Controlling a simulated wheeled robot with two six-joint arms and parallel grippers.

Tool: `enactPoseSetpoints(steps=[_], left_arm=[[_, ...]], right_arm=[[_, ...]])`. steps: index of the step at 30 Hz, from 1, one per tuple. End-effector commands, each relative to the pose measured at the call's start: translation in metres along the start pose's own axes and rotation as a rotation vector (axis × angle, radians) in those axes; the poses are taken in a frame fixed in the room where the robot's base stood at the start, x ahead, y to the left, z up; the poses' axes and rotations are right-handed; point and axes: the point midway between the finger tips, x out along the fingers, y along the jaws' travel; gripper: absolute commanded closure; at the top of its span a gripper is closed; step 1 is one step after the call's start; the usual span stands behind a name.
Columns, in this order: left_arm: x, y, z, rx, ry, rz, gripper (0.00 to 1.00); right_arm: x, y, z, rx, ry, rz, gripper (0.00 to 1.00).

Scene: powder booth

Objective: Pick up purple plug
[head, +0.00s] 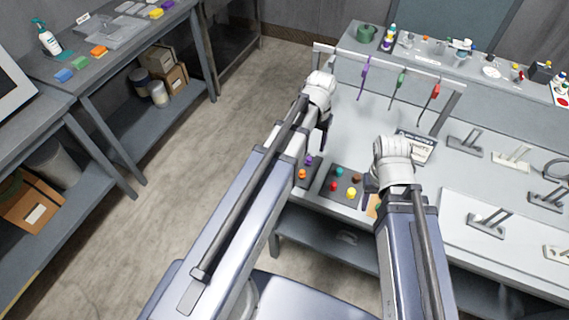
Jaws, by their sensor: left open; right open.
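A small purple plug (309,160) sits on a dark tray (312,178) near the left front edge of the light table, just behind an orange plug (301,174). My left gripper (323,142) points down over the table, a little behind and to the right of the purple plug. It is open and apart from the plug, with its fingers partly hidden by the arm. My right gripper (370,187) is open and low, at the right side of a second dark tray. My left arm partly covers the area left of the plug.
The second tray (342,197) holds teal, red, brown and yellow plugs. Purple, green and red tools hang from a rail (385,65) behind. A printed card (415,147) and grey hooked racks (467,142) stand to the right. Bare tabletop lies behind the trays.

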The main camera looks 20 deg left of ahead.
Motion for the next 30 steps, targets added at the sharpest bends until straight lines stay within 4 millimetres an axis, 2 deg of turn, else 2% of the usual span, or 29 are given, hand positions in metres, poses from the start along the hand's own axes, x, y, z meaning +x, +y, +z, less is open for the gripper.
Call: enactPoseSetpoints(steps=[8,16,23,30], left_arm=[[0.003,-0.003,-0.003,-0.006,0.002,0.002,0.42],[0.026,-0.003,-0.003,-0.006,0.002,0.002,0.42],[0.027,-0.003,-0.003,-0.006,0.002,0.002,0.42],[0.047,-0.003,-0.003,-0.006,0.002,0.002,0.42]], right_arm=[[0.003,0.000,0.000,0.001,0.000,0.000,0.50],[0.026,-0.002,-0.002,0.001,0.000,0.000,0.50],[0.027,-0.003,-0.002,0.001,0.000,0.000,0.50],[0.047,-0.004,-0.003,0.002,0.000,0.000,0.50]])
